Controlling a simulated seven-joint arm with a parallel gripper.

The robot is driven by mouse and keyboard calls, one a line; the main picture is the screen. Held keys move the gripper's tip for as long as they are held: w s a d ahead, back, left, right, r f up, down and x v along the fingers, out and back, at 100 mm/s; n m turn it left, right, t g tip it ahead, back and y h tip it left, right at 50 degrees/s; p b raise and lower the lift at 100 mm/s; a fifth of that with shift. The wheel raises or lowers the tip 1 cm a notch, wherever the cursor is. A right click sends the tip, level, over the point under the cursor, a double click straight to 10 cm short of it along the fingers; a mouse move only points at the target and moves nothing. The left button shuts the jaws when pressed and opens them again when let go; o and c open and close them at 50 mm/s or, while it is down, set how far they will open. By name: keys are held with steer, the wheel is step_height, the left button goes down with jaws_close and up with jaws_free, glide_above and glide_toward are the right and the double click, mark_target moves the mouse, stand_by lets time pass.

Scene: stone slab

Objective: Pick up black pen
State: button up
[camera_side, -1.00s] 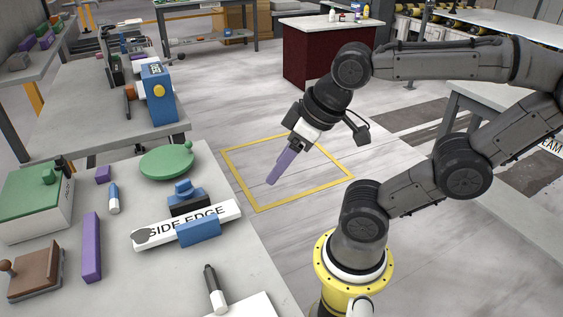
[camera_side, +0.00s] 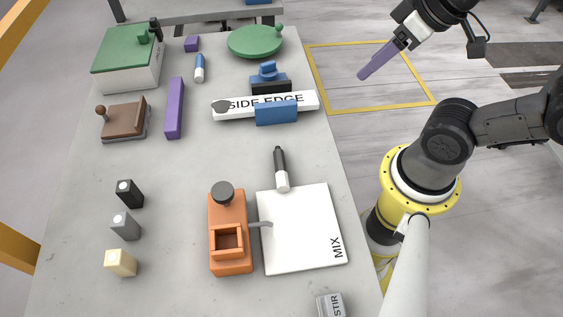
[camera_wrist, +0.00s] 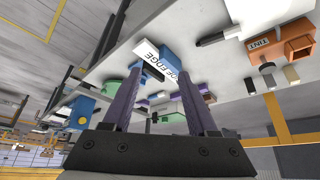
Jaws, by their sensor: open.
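The black pen (camera_side: 280,165) has a black barrel and a white end. It lies on the stone slab (camera_side: 180,285), its white end by the top edge of a white board marked MIX. In the wrist view the pen (camera_wrist: 212,40) shows at the upper right. My gripper (camera_side: 363,76) is off the slab's right side, over the floor area outlined in yellow, well apart from the pen. In the wrist view its two purple fingers (camera_wrist: 158,84) stand apart with nothing held between them.
The MIX board (camera_side: 300,230) and an orange holder (camera_side: 230,245) are below the pen. A white SIDE EDGE bar (camera_side: 235,108) with a blue block (camera_side: 276,112) lies above it. Several small blocks stand at the lower left. Bare slab is left of the pen.

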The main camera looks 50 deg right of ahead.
steer(key=shift+o, duration=0.5)
